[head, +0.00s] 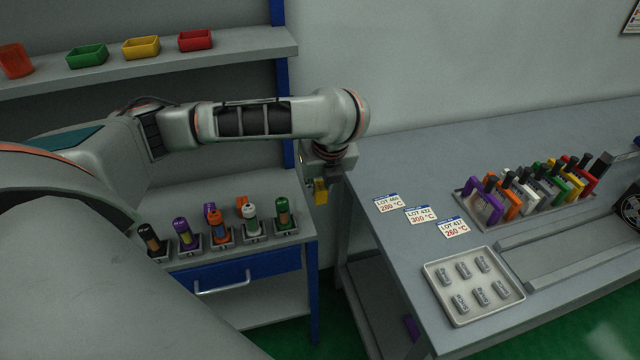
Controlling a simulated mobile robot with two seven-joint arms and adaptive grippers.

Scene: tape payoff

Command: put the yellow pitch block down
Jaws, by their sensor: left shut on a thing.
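My left gripper (324,168) hangs pointing down at the end of the arm that reaches across from the left. It is shut on a small yellow block (320,191). The block hangs in the air in front of the gap between the blue-framed bench and the grey table; its exact height is hard to tell. A rack (468,205) on the grey table holds a row of coloured pieces with dark tops, a yellow one (572,184) among them. My right gripper is not in view.
The grey table (400,160) carries three lot cards (420,215) and a tray (440,300) of small grey pieces. The blue-framed bench (318,232) at left holds several bottle-like items (251,221). Coloured bins (141,47) stand on the shelf above. The table's back left is clear.

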